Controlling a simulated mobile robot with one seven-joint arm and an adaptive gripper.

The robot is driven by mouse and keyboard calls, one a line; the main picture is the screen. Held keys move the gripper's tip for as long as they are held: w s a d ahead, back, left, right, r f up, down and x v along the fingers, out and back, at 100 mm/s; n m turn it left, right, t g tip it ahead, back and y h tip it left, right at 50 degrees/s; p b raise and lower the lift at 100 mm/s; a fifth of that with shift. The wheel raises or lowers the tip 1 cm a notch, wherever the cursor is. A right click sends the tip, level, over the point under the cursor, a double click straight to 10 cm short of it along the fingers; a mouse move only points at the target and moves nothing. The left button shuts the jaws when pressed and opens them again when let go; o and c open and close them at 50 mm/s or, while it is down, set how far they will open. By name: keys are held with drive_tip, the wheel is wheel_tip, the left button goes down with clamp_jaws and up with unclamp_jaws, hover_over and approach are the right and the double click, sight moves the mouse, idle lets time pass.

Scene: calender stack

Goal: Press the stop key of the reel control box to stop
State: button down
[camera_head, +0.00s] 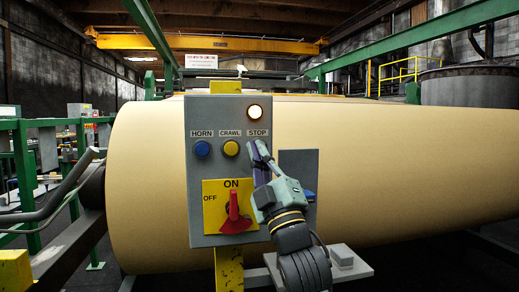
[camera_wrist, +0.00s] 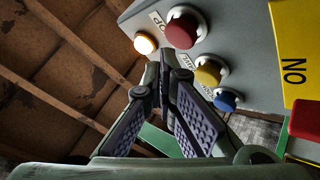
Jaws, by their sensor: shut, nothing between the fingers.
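The grey reel control box (camera_head: 218,122) stands in front of the big cream reel. Its labels read HORN, CRAWL and STOP. In the head view my gripper (camera_head: 261,152) is shut and empty just under the STOP label, and its fingers cover the key there. The red stop key (camera_wrist: 181,30) shows in the wrist view, near the fingertips of my gripper (camera_wrist: 167,68) and apart from them in the picture. I cannot tell the depth gap. The lamp (camera_head: 254,111) above STOP glows; it also shows in the wrist view (camera_wrist: 144,43).
The blue horn key (camera_head: 202,149) and yellow crawl key (camera_head: 231,148) sit left of STOP. A red rotary switch (camera_head: 235,213) on a yellow plate is below, its handle up toward ON. The cream reel (camera_head: 400,165) fills the space behind. Green rails (camera_head: 27,190) stand at left.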

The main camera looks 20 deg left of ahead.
drive_tip(key=shift+w, duration=0.1)
idle(0.7)
drive_tip(key=shift+w+a, duration=0.25)
drive_tip(key=shift+w+a, duration=0.3)
drive_tip(key=shift+w, duration=0.15)
idle(0.9)
drive_tip(key=shift+s+d, duration=0.1)
drive_tip(key=shift+s+d+b, duration=0.45)
drive_tip(key=shift+s+d, duration=0.05)
drive_tip(key=shift+s, duration=0.2)
drive_tip(key=s+d, duration=0.2)
drive_tip(key=s+b, duration=0.1)
drive_tip(key=s, duration=0.1)
drive_tip(key=shift+s+d, duration=0.1)
drive_tip(key=shift+d, duration=0.3)
idle(0.7)
